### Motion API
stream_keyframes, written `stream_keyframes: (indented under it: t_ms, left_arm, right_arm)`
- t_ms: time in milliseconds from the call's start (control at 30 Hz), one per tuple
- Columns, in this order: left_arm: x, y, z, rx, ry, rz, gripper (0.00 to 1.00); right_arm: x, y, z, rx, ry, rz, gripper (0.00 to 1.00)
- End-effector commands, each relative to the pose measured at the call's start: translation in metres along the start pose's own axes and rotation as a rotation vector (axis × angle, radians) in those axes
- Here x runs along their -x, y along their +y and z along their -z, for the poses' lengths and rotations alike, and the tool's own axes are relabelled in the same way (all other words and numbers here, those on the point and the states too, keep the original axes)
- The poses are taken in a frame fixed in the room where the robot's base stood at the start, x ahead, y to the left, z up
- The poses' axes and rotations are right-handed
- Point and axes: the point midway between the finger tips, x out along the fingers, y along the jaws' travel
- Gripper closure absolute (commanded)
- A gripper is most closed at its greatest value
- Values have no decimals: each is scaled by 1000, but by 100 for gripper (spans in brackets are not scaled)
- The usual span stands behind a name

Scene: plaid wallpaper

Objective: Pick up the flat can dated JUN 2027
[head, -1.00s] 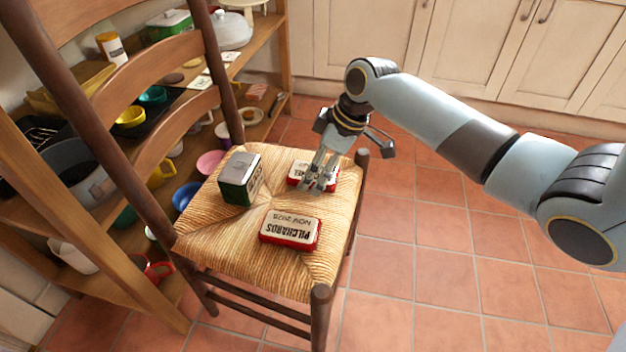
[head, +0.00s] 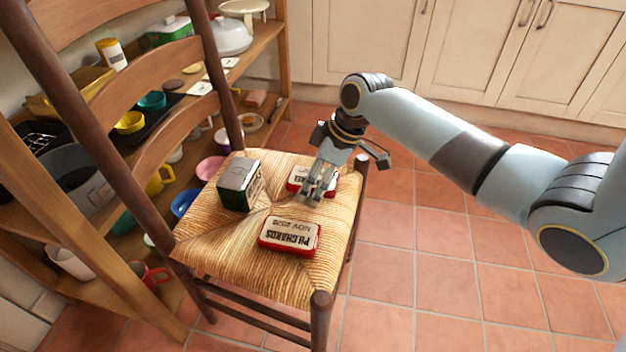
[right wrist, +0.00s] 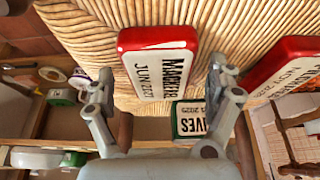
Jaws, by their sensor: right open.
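The flat red can (right wrist: 158,68) with a white label reading JUN 2027 lies on the woven chair seat, between my right gripper's fingers in the right wrist view. In the head view this can (head: 296,178) is partly hidden behind the fingers. My right gripper (head: 318,198) is open and empty, its fingers at the can's near right side; it also shows open in the right wrist view (right wrist: 160,72). Whether the fingers touch the can cannot be told. My left gripper is not in view.
A flat red can (head: 289,234) labelled PILCHARDS NOV 2028 lies nearer on the seat. A dark green box-shaped tin (head: 238,186) stands to the left. The chair back (head: 165,75) and a crowded shelf (head: 270,45) are at left. Tiled floor is clear at right.

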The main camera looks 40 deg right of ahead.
Motion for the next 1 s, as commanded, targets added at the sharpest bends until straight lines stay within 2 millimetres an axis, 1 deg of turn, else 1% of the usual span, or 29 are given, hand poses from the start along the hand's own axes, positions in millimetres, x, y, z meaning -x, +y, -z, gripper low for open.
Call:
stream_keyframes:
  t_ms: [233,733,1000]
  left_arm:
    - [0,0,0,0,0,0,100]
    - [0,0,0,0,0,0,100]
    - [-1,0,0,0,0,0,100]
  right_arm:
    - [0,0,0,0,1,0,12]
    - [-1,1,-1,1,-2,-2,77]
    - [-1,1,-2,1,-4,-3,77]
